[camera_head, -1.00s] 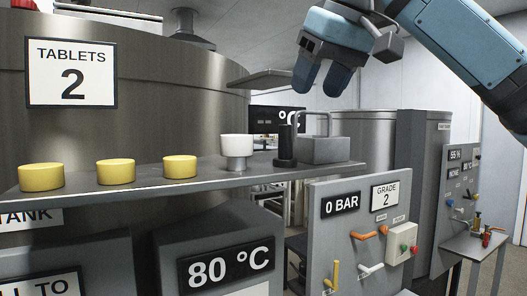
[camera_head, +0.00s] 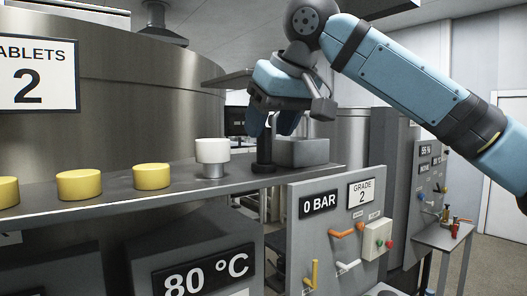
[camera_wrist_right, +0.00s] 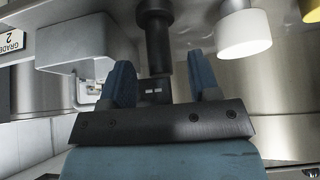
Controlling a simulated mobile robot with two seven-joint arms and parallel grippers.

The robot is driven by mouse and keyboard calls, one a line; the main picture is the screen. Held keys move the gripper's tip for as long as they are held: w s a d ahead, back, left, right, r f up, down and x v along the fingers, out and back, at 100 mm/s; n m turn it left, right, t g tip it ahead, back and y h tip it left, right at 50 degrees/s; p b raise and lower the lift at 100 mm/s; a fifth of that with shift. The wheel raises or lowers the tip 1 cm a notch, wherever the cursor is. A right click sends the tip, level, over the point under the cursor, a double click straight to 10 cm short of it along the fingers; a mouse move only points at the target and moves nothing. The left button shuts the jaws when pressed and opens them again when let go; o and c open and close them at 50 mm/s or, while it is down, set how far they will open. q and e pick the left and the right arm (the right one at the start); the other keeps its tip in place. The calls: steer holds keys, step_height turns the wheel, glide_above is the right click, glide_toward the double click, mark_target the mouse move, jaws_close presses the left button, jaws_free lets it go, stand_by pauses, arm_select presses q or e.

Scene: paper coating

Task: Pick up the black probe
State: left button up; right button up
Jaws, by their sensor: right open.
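The black probe (camera_head: 264,158) stands upright on the grey shelf, between a white-topped cup and a grey box. It also shows in the right wrist view (camera_wrist_right: 156,40), ahead of and between the fingers. My right gripper (camera_head: 274,124) is at the probe's upper part, with its blue fingers spread. In the right wrist view my right gripper (camera_wrist_right: 164,84) is open, and no contact with the probe shows. In the head view the fingers partly hide the probe's top. My left gripper is not in view.
The white-topped cup (camera_head: 212,152) stands close left of the probe, and the grey box (camera_head: 302,153) close right. Several yellow tablets (camera_head: 152,176) sit along the shelf (camera_head: 190,189) farther left. A control panel (camera_head: 336,262) with levers stands below right.

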mark_target(268, 132)
steer(key=p+x, duration=0.1)
steer(key=x, duration=0.3)
steer(key=shift+f, duration=0.25)
steer(key=shift+d, duration=0.1)
steer(key=c, duration=1)
steer(key=shift+c, duration=0.2)
steer(key=shift+r, duration=0.2)
